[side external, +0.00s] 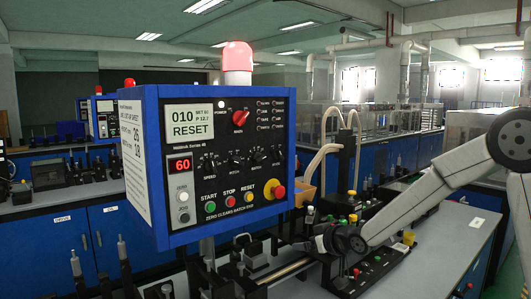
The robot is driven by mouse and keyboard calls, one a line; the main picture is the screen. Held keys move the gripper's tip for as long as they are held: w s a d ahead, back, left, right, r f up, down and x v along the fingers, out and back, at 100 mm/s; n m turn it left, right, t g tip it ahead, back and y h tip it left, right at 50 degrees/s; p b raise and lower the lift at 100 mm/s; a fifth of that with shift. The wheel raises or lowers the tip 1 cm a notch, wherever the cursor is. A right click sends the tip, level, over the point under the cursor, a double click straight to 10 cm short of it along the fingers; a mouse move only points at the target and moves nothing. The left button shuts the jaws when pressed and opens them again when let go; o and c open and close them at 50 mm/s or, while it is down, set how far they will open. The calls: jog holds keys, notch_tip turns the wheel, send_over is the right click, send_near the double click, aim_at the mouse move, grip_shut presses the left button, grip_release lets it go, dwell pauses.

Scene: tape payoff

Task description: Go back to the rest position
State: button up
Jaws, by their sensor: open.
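My arm reaches in from the right, and its end hangs low over the bench beside the blue control box (215,160). My gripper (311,245) is small and dark at the left end of my wrist, just right of the box's lower right corner. It is open, and I see nothing held in it. Dark machine parts behind it make its fingertips hard to pick out. I cannot tell whether it touches anything.
The box has lit buttons, a red emergency knob (278,192) and a glowing red beacon (237,56). A dark post (345,165) with pale hoses stands behind my wrist. The grey bench (440,235) is mostly clear at right.

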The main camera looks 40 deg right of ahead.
jog(key=s+a+f+g, duration=0.2)
jog(key=s+f+g, duration=0.1)
jog(key=s, duration=0.4)
jog(key=s+a+f+g, duration=0.3)
jog(key=s+f, duration=0.1)
jog(key=s, duration=0.4)
jog(key=s+a+f+g, duration=0.2)
jog(key=s+f+g, duration=0.1)
jog(key=s, duration=0.4)
jog(key=shift+s+a+f+n+g+y, duration=0.2)
jog(key=shift+a+f+n+g+y, duration=0.15)
jog(key=shift+g, duration=0.25)
